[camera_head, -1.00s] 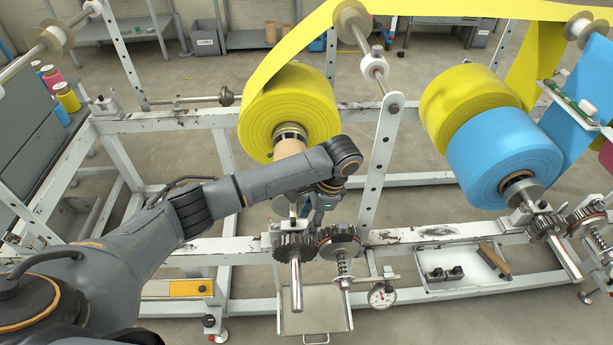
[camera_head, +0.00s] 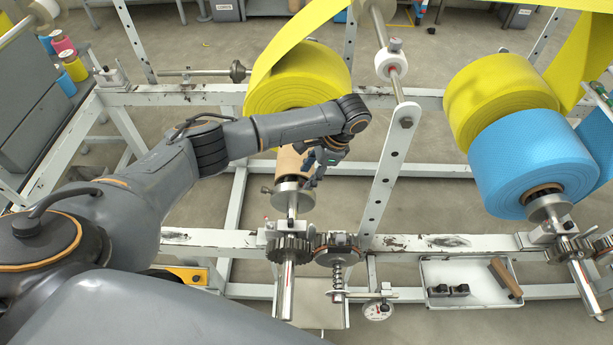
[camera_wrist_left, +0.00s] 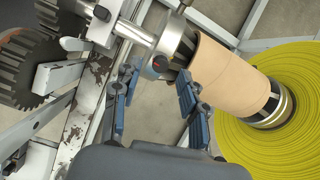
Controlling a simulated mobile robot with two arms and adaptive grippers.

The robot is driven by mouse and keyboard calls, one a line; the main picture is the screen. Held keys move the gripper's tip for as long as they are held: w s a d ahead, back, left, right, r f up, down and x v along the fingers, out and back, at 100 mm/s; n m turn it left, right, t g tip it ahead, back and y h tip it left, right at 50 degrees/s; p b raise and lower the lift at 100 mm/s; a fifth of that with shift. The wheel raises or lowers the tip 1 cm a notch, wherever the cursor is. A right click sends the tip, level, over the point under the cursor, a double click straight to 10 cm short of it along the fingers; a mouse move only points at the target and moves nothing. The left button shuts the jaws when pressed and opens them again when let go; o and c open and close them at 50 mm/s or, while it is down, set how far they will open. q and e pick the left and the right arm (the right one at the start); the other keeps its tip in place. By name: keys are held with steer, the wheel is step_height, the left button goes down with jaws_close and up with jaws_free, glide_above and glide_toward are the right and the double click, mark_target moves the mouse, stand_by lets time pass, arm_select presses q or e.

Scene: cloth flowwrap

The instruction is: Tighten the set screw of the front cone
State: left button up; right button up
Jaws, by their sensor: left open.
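The front cone (camera_head: 293,197) is a metal collar on the shaft, at the near end of the brown core (camera_head: 290,160) of the yellow roll (camera_head: 298,82). In the left wrist view the cone (camera_wrist_left: 172,48) sits against the core (camera_wrist_left: 220,75). A small red-marked spot (camera_wrist_left: 158,62) shows on its collar; I cannot tell for sure that it is the set screw. My left gripper (camera_head: 318,165) is beside the core and cone. In the wrist view its blue-padded fingers (camera_wrist_left: 157,82) are apart, with nothing visible between them, just below the collar. My right gripper is not in view.
Gears (camera_head: 289,249) and a spring (camera_head: 337,275) stand on the near rail. A perforated upright (camera_head: 388,180) rises right of my left gripper. A white tray (camera_head: 465,272) holds a brown-handled tool and dark blocks. A blue roll (camera_head: 530,160) is farther right.

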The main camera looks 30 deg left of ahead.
mark_target(302, 184)
arm_select(q)
steer(key=shift+s+a+f, duration=0.1)
steer(key=shift+a+f, duration=0.15)
steer(key=shift+f, duration=0.45)
steer(key=shift+a+f, duration=0.15)
steer(key=shift+f, duration=0.45)
jaws_close()
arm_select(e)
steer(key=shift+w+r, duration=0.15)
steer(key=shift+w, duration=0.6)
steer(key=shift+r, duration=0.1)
